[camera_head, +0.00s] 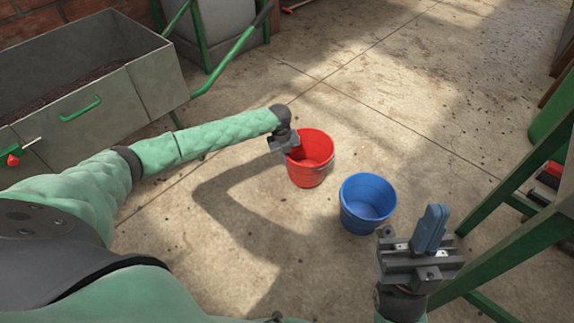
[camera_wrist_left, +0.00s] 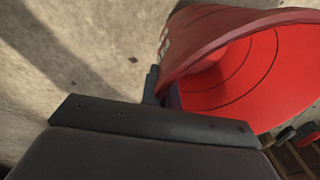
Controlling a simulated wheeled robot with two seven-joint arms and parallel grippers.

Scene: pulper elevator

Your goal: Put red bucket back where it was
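The red bucket (camera_head: 318,172) is upright, or nearly so, in the middle of the head view. My left gripper (camera_head: 288,145) is at its left rim. In the left wrist view the red bucket (camera_wrist_left: 245,70) fills the upper right. There my left gripper (camera_wrist_left: 160,90) has its fingertips close together, one on each side of the rim, so it looks shut on the rim. I cannot tell whether the bucket's base touches the floor. My right gripper (camera_head: 433,230) is at the lower right with its blue fingers together, empty.
A blue bucket (camera_head: 366,204) stands on the concrete floor just right of and nearer than the red one. A grey metal trough (camera_head: 105,105) with green handles is at the left. Green frame legs (camera_head: 515,190) stand at the right. The floor beyond the buckets is clear.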

